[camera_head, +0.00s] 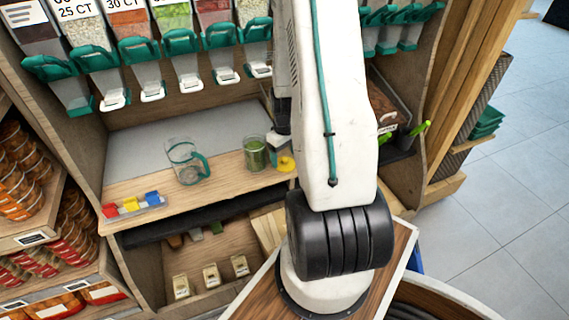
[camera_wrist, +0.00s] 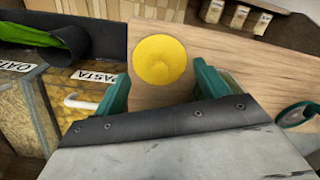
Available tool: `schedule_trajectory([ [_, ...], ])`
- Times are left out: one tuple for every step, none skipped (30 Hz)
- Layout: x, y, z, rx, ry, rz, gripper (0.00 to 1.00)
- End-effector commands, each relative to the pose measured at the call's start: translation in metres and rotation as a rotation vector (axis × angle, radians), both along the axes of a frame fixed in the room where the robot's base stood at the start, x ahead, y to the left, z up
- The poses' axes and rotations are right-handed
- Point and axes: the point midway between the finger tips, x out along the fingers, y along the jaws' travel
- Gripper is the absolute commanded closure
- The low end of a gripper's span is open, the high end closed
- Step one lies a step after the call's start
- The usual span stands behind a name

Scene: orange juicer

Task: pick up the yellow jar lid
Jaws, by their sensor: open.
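The yellow jar lid (camera_head: 286,164) lies on the wooden counter at its right part, just right of a glass jar with green contents (camera_head: 255,154). In the wrist view the yellow lid (camera_wrist: 160,59) is a round disc in full sight, ahead of and roughly between my green fingertips. My gripper (camera_wrist: 158,84) is open with nothing between its fingers. In the head view my arm hides most of it, right above the lid. I cannot tell the exact height of the fingers over the lid.
A glass jug with a green handle (camera_head: 185,162) stands left of the green jar. Small red, yellow and blue blocks (camera_head: 133,205) sit at the counter's left front. Dispensers (camera_head: 140,62) hang above. A dark bin (camera_wrist: 88,40) and a label reading PASTA (camera_wrist: 93,76) lie left in the wrist view.

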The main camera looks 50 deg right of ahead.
Motion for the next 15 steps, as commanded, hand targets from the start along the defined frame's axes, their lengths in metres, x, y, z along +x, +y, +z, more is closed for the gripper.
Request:
schedule_trajectory([
  [-0.0008,0.0004,-0.0076,0.002,0.002,0.0,0.26],
  [-0.0009,0.0005,-0.0105,0.002,0.002,-0.001,0.26],
  [-0.001,0.0005,-0.0138,0.002,0.002,-0.001,0.26],
  [-0.001,0.0004,-0.0154,0.001,0.002,-0.001,0.26],
  [-0.0009,0.0001,-0.0164,0.0,0.001,-0.001,0.26],
  [-0.0007,-0.0001,-0.0171,0.0,0.0,-0.001,0.26],
  [-0.0007,-0.0001,-0.0173,0.0,0.0,-0.001,0.26],
  [-0.0006,-0.0002,-0.0172,0.0,0.0,-0.001,0.26],
  [-0.0006,-0.0002,-0.017,0.0,-0.001,-0.001,0.26],
  [-0.0007,-0.0002,-0.017,0.0,0.0,-0.001,0.26],
  [-0.0007,-0.0002,-0.0169,0.0,0.0,-0.001,0.26],
  [-0.0007,-0.0002,-0.0169,0.0,0.0,-0.001,0.29],
  [-0.0007,-0.0002,-0.0169,0.0,0.0,-0.001,0.37],
  [-0.0007,-0.0002,-0.0169,0.0,0.0,-0.001,0.45],
  [-0.0008,-0.0002,-0.0169,0.0,0.0,-0.001,0.57],
])
